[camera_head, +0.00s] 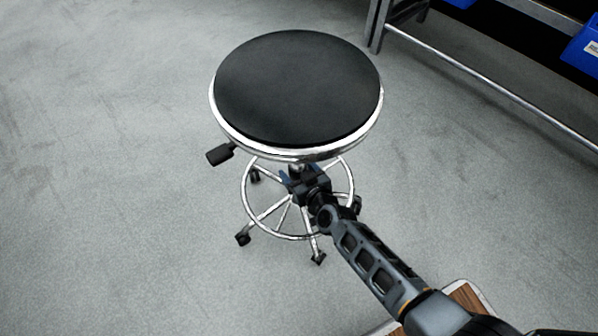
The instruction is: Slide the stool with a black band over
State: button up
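The stool (298,85) stands upright on the grey floor, with a round black seat and a shiny metal rim. Under the seat are a black lever (220,154), a chrome foot ring (262,224) and several legs on black casters. I cannot make out a separate black band apart from the black seat. My arm comes in from the lower right. My gripper (292,178) is under the front of the seat, at the stool's central column. The seat edge and my wrist hide the column and most of the fingers, so I cannot tell if they touch or grip it.
A metal rack (480,92) with blue bins (585,50) stands at the upper right, with one leg just behind the stool's right side. A wood-topped piece with a pale edge (466,296) is at the bottom right. The floor to the left is clear.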

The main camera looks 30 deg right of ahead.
grip_shut()
dwell(0.5)
